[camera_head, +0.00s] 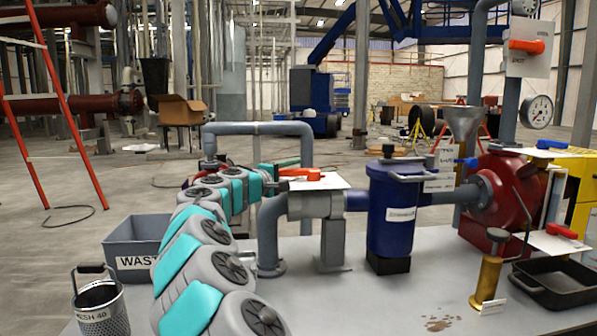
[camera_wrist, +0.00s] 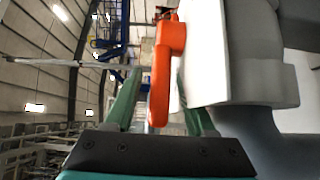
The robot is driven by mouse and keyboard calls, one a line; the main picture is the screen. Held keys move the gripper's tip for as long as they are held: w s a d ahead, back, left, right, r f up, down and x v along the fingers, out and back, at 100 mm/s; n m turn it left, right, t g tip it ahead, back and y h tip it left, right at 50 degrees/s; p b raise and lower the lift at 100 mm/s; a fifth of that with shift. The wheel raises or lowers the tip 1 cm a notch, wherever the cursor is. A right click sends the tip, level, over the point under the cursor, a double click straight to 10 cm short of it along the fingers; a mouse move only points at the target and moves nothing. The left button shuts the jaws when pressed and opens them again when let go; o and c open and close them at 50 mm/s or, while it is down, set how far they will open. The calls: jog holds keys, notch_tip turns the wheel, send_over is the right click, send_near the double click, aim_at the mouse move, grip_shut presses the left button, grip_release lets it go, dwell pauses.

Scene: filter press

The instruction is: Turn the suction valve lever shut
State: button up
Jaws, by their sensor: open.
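An orange lever (camera_head: 312,175) lies over a white plate (camera_head: 325,184) on top of a grey valve body (camera_head: 316,205) in the pipe left of the blue strainer; I take it as the suction valve lever. In the wrist view the lever (camera_wrist: 161,75) stretches between my two green fingers, its free end towards the palm. My gripper (camera_head: 283,168) is at the lever's left end in the head view. It is open, with a finger on each side (camera_wrist: 158,92); I cannot tell whether either touches. The plate's writing cannot be read.
The blue strainer (camera_head: 393,215) stands right of the valve, before the red pump (camera_head: 497,195). Other levers are at upper right (camera_head: 526,46) and lower right (camera_head: 562,231). A grey waste bin (camera_head: 135,245), mesh basket (camera_head: 101,310), brass cylinder (camera_head: 487,275) and black tray (camera_head: 555,283) surround it.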

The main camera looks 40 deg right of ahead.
jog(key=shift+x, duration=1.05)
grip_shut()
dwell(0.7)
